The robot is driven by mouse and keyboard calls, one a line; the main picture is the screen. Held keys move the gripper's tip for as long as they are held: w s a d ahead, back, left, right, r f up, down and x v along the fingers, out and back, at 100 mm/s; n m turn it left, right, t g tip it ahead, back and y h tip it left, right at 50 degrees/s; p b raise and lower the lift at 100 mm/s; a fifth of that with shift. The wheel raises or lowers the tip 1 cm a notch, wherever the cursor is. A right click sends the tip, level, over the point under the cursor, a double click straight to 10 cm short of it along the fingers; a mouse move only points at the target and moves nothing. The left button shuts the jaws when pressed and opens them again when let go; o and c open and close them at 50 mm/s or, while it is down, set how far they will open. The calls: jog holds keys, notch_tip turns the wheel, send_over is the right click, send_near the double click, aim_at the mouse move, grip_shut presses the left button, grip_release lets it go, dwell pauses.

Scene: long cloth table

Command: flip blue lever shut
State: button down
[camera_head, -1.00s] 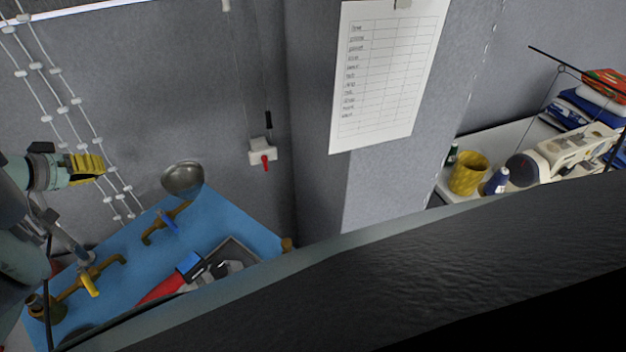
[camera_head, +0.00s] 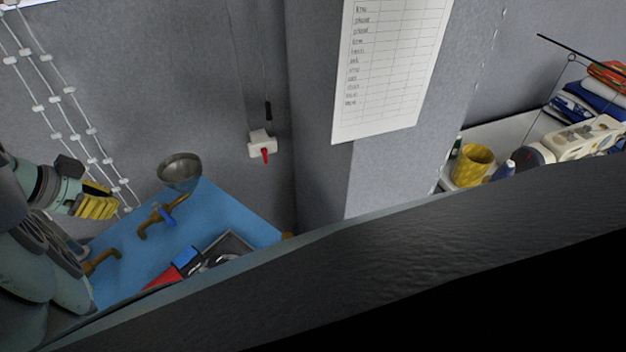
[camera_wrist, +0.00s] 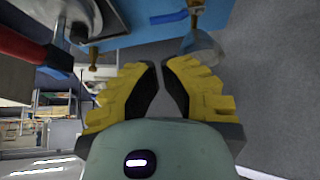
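The blue lever (camera_head: 167,216) sits on a brass valve (camera_head: 148,231) on the blue tabletop, angled across the valve body. In the wrist view the blue lever (camera_wrist: 168,18) shows near the top edge, beyond my fingertips. My gripper (camera_head: 108,207), with yellow ridged fingers, is in the air left of the valve, apart from the lever. In the wrist view my gripper (camera_wrist: 161,66) has a narrow gap between its fingertips and nothing in it.
A metal bowl or funnel (camera_head: 180,169) stands behind the valve. Another brass valve (camera_head: 102,262) is partly hidden by my arm. A grey tray (camera_head: 232,240) and a red-and-blue tool (camera_head: 186,262) lie at front right. A wall switch (camera_head: 262,145) hangs behind.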

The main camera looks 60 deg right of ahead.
send_over(168, 220)
jog(key=a, duration=0.2)
notch_tip(168, 220, down, 8)
jog(key=shift+p+x, duration=1.4)
jog(key=shift+x, duration=0.6)
jog(key=shift+w+a+f, duration=0.15)
jog(key=shift+w, duration=0.05)
